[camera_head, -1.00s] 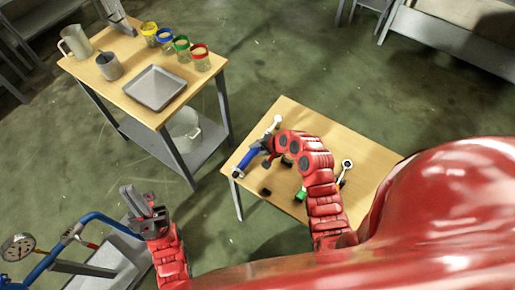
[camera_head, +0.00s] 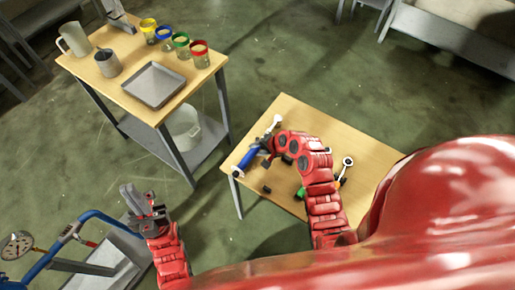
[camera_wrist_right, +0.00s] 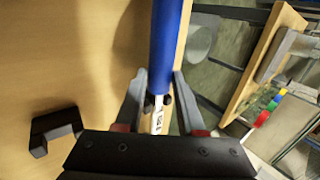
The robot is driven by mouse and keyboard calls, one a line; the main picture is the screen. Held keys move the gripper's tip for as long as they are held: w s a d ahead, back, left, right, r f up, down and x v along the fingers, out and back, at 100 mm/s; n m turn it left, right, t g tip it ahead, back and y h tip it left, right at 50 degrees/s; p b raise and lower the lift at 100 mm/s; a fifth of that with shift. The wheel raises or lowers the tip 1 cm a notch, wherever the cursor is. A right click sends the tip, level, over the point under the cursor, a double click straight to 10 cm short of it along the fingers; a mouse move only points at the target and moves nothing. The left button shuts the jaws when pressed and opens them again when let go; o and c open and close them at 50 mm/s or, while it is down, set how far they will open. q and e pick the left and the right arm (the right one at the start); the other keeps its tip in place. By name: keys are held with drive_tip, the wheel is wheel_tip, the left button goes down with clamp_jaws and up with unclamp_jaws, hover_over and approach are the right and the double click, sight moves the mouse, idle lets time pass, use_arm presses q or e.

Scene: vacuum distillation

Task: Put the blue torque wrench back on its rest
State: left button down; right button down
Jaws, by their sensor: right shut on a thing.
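The blue torque wrench (camera_head: 248,157) is over the left part of the small wooden table (camera_head: 305,118), its metal head towards the back. My right gripper (camera_wrist_right: 160,100) is shut on it where the blue handle (camera_wrist_right: 171,45) meets the pale shaft. I cannot tell whether the wrench touches the table. A black notched rest block (camera_wrist_right: 56,130) stands on the tabletop, left of the wrench in the right wrist view. A small black block (camera_head: 266,190) shows near the table's front edge. My left gripper (camera_head: 140,204) is away at the lower left, with no object visible in it; its jaw opening is unclear.
Another wrench with a ring head (camera_head: 347,162) lies right of my right arm, beside a green handle part. A taller table (camera_head: 112,88) at the back left holds a tray (camera_head: 154,84), jars and jugs. A gauge (camera_head: 17,245) and blue pipe stand at the lower left.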

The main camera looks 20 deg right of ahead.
drive_tip(key=shift+c, duration=2.2)
unclamp_jaws()
drive_tip(key=shift+s, duration=0.1)
